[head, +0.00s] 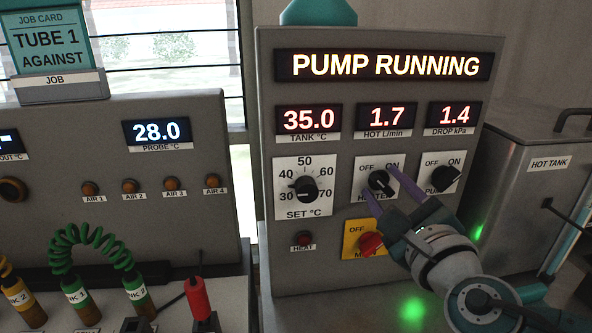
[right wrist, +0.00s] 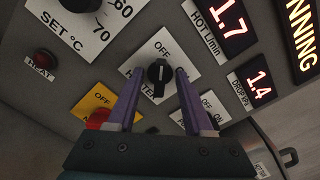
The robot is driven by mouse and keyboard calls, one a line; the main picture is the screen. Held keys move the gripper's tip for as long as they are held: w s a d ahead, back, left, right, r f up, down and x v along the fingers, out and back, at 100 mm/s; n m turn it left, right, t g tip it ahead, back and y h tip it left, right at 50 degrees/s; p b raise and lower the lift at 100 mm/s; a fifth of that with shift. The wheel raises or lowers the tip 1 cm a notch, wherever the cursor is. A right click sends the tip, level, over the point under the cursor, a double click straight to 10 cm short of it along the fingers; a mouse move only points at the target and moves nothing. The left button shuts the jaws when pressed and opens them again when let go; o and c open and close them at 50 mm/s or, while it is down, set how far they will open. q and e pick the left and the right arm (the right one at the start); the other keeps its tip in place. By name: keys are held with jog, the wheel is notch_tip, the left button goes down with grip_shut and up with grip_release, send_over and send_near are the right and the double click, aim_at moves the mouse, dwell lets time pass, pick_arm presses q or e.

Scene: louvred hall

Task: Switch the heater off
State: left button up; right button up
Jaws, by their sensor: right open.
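My right gripper (head: 379,182) is open, with one purple finger on each side of the knob. A gap shows on both sides, and I cannot tell how deep the fingers reach. The HEAT lamp (head: 303,239) is dark red and looks unlit. My left gripper is out of view.
The pump knob (head: 445,179) sits close right of the heater knob, turned towards ON. A red knob on a yellow plate (head: 351,240) is just below, near my gripper. The set knob (head: 305,189) is to the left. The display (head: 385,66) reads PUMP RUNNING.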

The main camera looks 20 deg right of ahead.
aim_at(386, 187)
jog(key=shift+p+v, duration=0.7)
jog(key=shift+v, duration=0.9)
jog(key=shift+s+a, duration=0.1)
jog(key=shift+s, duration=0.3)
jog(key=shift+r, duration=0.1)
notch_tip(386, 187, up, 12)
jog(key=s+p, duration=0.3)
jog(key=p, duration=0.9)
jog(key=shift+a+p, duration=0.3)
jog(key=shift+a, duration=0.05)
